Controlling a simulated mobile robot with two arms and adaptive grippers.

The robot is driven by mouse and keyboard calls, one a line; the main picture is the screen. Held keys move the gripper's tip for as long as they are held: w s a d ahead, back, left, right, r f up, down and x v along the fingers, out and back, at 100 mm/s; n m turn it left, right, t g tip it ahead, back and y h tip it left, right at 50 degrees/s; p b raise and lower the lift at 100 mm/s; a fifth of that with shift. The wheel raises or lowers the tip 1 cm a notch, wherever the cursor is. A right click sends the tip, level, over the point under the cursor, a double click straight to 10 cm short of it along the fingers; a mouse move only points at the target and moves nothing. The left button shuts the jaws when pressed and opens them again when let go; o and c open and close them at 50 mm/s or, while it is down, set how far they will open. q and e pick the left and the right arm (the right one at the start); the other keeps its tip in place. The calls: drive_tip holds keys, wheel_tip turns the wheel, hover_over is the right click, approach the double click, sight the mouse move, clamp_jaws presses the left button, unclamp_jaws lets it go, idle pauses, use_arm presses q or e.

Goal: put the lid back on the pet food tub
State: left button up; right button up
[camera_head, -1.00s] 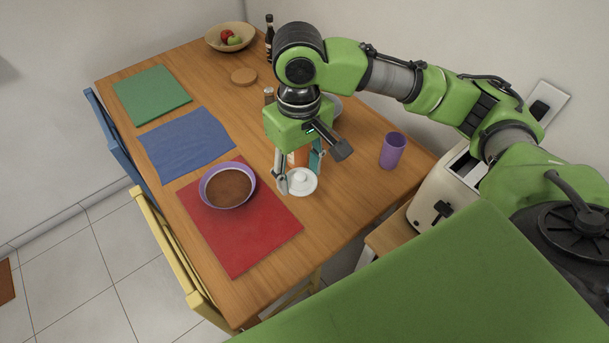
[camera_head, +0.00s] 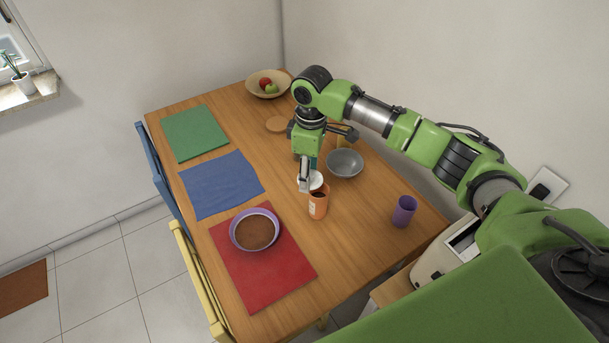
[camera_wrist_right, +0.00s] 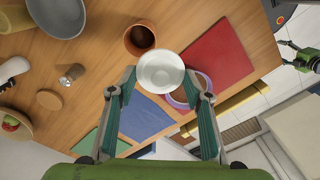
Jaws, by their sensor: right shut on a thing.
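The pet food tub is an orange cylinder (camera_head: 318,207) standing on the wooden table, its dark opening uncovered. It also shows in the right wrist view (camera_wrist_right: 140,39). My right gripper (camera_head: 309,178) is shut on the round white lid (camera_head: 316,181). In the right wrist view the lid (camera_wrist_right: 160,73) lies between the two fingertips, beside the tub's opening in the picture. In the head view the lid is just behind the tub's rim; I cannot tell its exact height. A green and black part of mine, perhaps my left gripper (camera_wrist_right: 302,57), shows small in the right wrist view.
Blue (camera_head: 221,185) and green (camera_head: 195,133) mats lie left. The wood right of the red mat is clear.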

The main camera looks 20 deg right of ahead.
sight(318, 176)
drive_tip(key=d, duration=0.1)
drive_tip(key=w+d+n+p, duration=0.1)
drive_tip(key=d+n+p, duration=0.1)
drive_tip(key=shift+w+f, duration=0.15)
drive_tip(key=shift+w, duration=0.1)
use_arm(q)
wheel_tip(318, 176, up, 4)
use_arm(e)
drive_tip(key=shift+n, duration=0.4)
drive_tip(key=f+b, duration=0.4)
drive_tip(key=f, duration=0.1)
drive_tip(key=shift+w+d, duration=0.15)
drive_tip(key=shift+d, duration=0.2)
use_arm(q)
drive_tip(key=shift+f+b, duration=0.4)
drive_tip(key=shift+f, duration=2.4)
use_arm(e)
drive_tip(key=shift+f, duration=0.95)
use_arm(q)
drive_tip(key=shift+r+p, duration=0.8)
drive_tip(key=shift+r, duration=0.25)
use_arm(e)
drive_tip(key=shift+f, duration=0.15)
use_arm(q)
drive_tip(key=shift+r+p, duration=0.35)
drive_tip(key=shift+p, duration=0.2)
